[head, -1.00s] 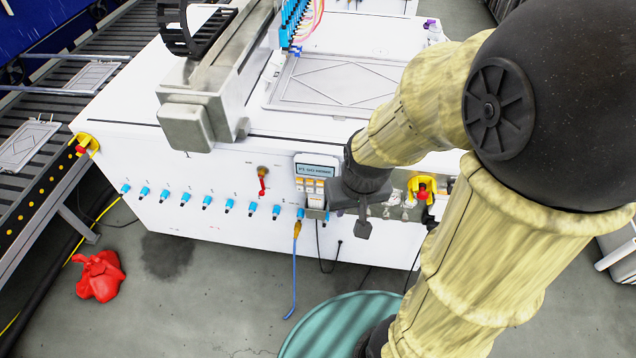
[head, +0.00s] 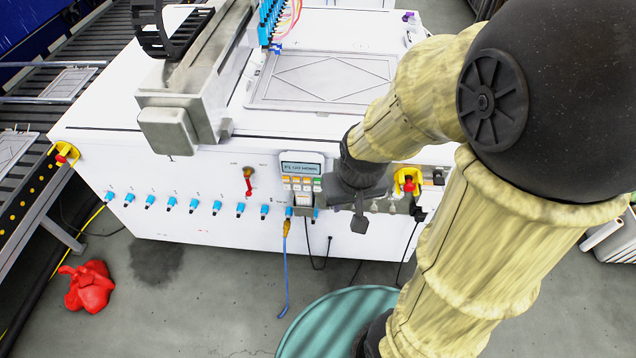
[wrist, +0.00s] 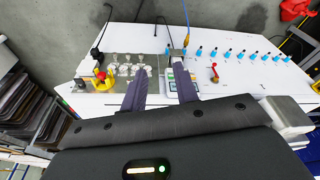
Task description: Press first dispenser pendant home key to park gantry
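The pendant (head: 302,168) is a pale box on the front of the white machine, with a lit screen on top and rows of white, orange and green keys. Its screen seems to read "P1 GO HOME", in small text. My gripper (head: 333,208) is in front of the machine, with one fingertip over the pendant's lower end. In the wrist view my gripper (wrist: 160,84) has its two dark fingers apart with nothing between them. The pendant (wrist: 182,88) shows partly behind the right finger. I cannot tell whether that fingertip touches a key.
A red-handled valve (head: 248,182) is left of the pendant, above a row of blue fittings (head: 216,207). A red-and-yellow emergency stop (head: 407,181) is to the right. A blue hose (head: 286,270) hangs below. A teal round drum top (head: 335,322) stands in front.

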